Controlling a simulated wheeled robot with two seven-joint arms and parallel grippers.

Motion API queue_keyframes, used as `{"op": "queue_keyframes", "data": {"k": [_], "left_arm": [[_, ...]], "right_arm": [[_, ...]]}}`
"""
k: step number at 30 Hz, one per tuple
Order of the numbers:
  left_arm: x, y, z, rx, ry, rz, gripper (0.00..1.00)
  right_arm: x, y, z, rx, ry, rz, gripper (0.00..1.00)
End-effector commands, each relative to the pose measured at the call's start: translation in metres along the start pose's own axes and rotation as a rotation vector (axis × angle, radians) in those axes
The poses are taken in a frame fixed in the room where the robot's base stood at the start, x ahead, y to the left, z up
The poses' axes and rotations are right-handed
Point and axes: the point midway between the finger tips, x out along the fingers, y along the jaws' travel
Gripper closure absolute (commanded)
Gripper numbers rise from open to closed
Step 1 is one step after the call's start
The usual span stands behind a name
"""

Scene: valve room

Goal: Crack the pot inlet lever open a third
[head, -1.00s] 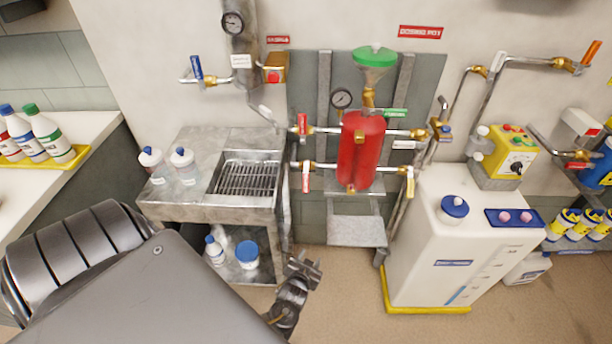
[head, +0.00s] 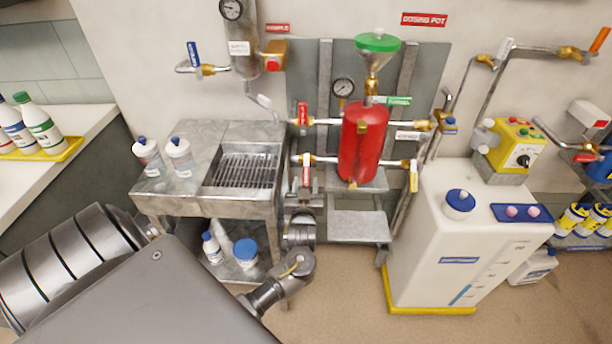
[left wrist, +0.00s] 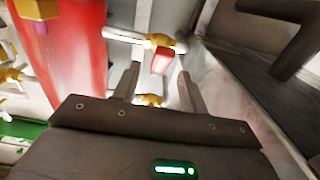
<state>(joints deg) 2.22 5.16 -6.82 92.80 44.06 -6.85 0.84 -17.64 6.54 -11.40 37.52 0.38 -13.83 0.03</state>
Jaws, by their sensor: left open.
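The red dosing pot (head: 361,140) stands on a frame, with a green-lidded funnel (head: 377,42) above it. On its left are two pipe valves: an upper one with a red lever (head: 303,114) and a lower one with a red lever (head: 306,176). No readable label shows which is the inlet. My left gripper (head: 304,191) is open just below the lower lever. In the left wrist view, a red lever (left wrist: 162,60) on a brass valve shows between the spread fingertips of my gripper (left wrist: 158,74); contact cannot be told. My right gripper is not in view.
A steel sink bench (head: 160,195) with bottles stands left of my gripper. A white tank (head: 430,240) stands to the right. Open floor lies below.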

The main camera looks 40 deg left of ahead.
Motion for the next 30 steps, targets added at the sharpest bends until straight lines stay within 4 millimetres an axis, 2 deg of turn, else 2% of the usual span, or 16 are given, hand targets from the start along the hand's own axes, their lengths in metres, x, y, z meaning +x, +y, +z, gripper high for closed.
{"op": "queue_keyframes", "data": {"k": [3,9,20,27,30], "left_arm": [[0.02,0.0,-0.001,0.002,0.0,0.0,0.57],[0.039,0.0,0.0,0.002,-0.001,0.0,0.57],[0.042,0.0,0.0,0.001,-0.001,0.001,0.59],[0.042,0.0,0.0,0.001,-0.001,0.001,0.9],[0.042,0.0,0.0,0.001,-0.001,0.001,1.0]], "right_arm": [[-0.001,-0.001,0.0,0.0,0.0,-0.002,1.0],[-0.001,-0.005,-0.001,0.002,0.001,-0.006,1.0],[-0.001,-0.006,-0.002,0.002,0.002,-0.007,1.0],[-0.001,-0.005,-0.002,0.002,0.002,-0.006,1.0],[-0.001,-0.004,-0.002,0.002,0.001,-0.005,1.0]]}}
